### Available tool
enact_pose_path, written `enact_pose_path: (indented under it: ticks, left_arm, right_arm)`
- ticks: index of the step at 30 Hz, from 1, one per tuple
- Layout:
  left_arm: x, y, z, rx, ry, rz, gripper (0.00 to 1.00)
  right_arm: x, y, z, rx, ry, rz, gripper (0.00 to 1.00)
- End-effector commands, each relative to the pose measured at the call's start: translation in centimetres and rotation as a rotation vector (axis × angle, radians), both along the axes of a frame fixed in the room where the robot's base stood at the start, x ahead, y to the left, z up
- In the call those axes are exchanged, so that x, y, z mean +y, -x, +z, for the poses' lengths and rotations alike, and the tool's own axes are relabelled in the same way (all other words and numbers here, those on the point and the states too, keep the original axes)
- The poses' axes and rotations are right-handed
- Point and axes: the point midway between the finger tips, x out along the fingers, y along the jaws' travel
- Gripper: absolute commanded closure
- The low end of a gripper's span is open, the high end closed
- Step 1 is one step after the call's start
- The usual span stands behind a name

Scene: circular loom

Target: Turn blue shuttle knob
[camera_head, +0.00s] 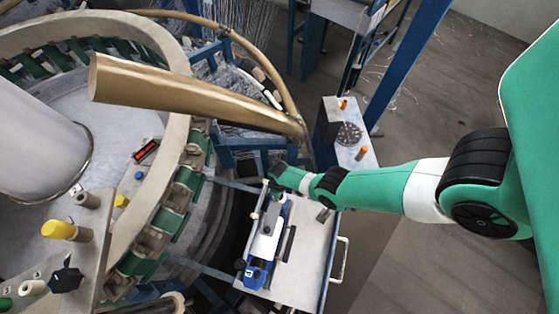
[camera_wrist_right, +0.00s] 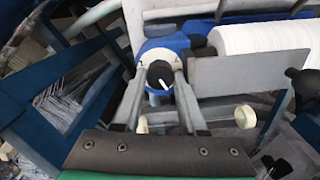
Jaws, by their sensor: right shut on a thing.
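The shuttle (camera_head: 264,240), white with blue parts, lies on a grey platform (camera_head: 309,262) beside the loom. In the right wrist view, a round black knob (camera_wrist_right: 160,75) with a white pointer mark sits in a white ring on a blue housing (camera_wrist_right: 168,45). The pointer slants between upright and right. My right gripper (camera_wrist_right: 159,88) has one finger on each side of the knob and is shut on it. In the head view, my right gripper (camera_head: 274,178) is at the shuttle's far end, where it hides the knob. My left gripper is not in view.
A large white roll (camera_wrist_right: 262,40) lies right of the knob in the wrist view. The loom's ring (camera_head: 165,190) and a brown curved tube (camera_head: 190,95) are left of my right arm. A box with a dial and orange knobs (camera_head: 348,133) stands behind it.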

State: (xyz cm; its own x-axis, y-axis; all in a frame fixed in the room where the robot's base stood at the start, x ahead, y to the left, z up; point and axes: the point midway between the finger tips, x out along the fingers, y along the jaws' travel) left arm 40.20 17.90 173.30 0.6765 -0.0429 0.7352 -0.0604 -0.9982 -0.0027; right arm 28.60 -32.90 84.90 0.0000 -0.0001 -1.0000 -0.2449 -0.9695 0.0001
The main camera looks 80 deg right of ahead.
Motion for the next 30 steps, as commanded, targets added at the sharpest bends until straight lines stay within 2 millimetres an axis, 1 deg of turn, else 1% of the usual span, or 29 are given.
enact_pose_path:
  ticks: [6, 12, 18, 30]
  left_arm:
    - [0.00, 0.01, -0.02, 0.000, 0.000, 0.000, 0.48]
    - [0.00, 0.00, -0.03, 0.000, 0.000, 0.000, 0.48]
    - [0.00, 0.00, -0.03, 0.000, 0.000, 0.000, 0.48]
    - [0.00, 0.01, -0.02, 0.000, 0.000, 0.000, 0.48]
  right_arm:
    - [0.00, 0.03, -0.04, 0.000, 0.000, 0.143, 1.00]
    - [0.00, 0.03, -0.05, 0.000, 0.000, 0.225, 1.00]
    - [0.00, 0.03, -0.05, 0.000, 0.000, 0.260, 1.00]
    - [0.00, 0.04, -0.05, 0.000, 0.000, 0.264, 1.00]
